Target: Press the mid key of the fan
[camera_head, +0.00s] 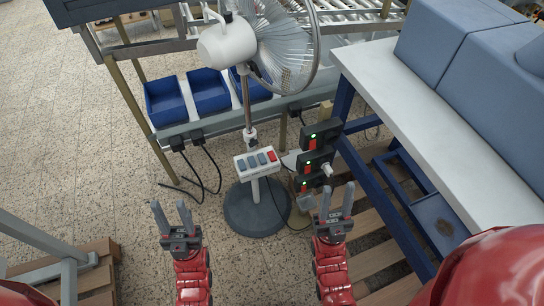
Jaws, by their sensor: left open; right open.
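The fan (228,45) stands upright in the middle of the head view, with a white motor housing, a wire cage, a thin pole and a round dark base (240,212). Its white key panel (256,171) carries a row of blue-grey keys and one red key at the right end. A middle key (262,158) shows in the row. My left gripper (172,218) is open and empty, below and left of the panel. My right gripper (337,201) is open and empty, below and right of the panel. Neither gripper touches the fan.
Blue bins (209,92) line a shelf behind the fan. Black boxes with red switches and green lights (315,160) stand right of the panel, close to my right gripper. A white-topped workbench (420,110) fills the right. A wooden pallet (375,262) lies below it. Cables cross the floor at left.

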